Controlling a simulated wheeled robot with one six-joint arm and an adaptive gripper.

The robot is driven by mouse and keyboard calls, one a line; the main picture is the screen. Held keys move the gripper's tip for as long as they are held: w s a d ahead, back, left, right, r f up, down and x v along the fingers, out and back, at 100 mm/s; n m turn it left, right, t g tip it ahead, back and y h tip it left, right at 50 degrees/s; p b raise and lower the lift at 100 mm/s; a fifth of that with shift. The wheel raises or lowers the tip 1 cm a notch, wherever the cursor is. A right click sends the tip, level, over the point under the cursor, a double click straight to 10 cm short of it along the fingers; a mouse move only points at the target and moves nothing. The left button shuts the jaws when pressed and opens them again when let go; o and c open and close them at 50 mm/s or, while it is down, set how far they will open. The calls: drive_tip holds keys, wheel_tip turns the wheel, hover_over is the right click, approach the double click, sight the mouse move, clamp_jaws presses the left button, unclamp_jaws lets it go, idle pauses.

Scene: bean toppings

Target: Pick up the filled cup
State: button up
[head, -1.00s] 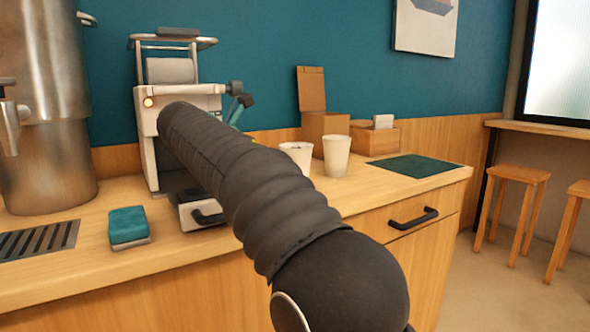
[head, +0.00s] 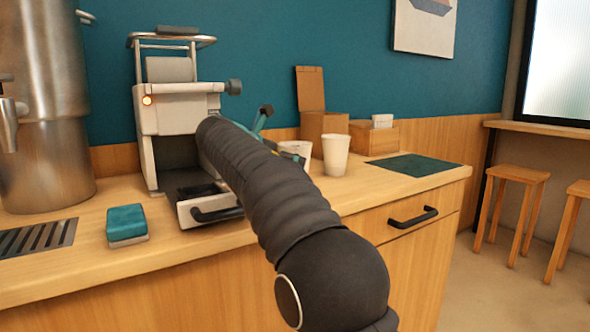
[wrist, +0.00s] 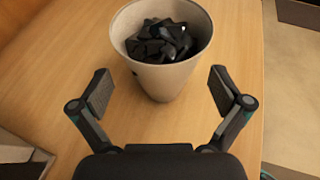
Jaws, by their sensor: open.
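The filled cup (wrist: 160,79) is pale and upright on the wooden counter in the wrist view, with dark, shiny chunks inside. My gripper (wrist: 160,92) is open and empty, one finger to each side of the cup's lower part in the picture. No contact shows. In the head view, one pale cup (head: 296,148) is partly hidden by my arm, with a teal-and-dark part of my gripper (head: 263,117) just left of and above it. A second pale cup (head: 336,155) stands to its right; its contents are not visible.
A white machine (head: 180,110) with an open drawer (head: 210,212) stands left of my arm. A teal sponge (head: 127,222) lies on the counter (head: 90,265). A wooden box (head: 325,128) stands behind the cups. A dark green mat (head: 414,165) lies clear at the right.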

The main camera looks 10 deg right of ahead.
drive_tip(key=x, duration=0.4)
drive_tip(key=shift+d+r, duration=0.1)
drive_tip(key=shift+d, duration=0.15)
drive_tip(key=c, duration=1.4)
drive_tip(key=shift+r, duration=0.15)
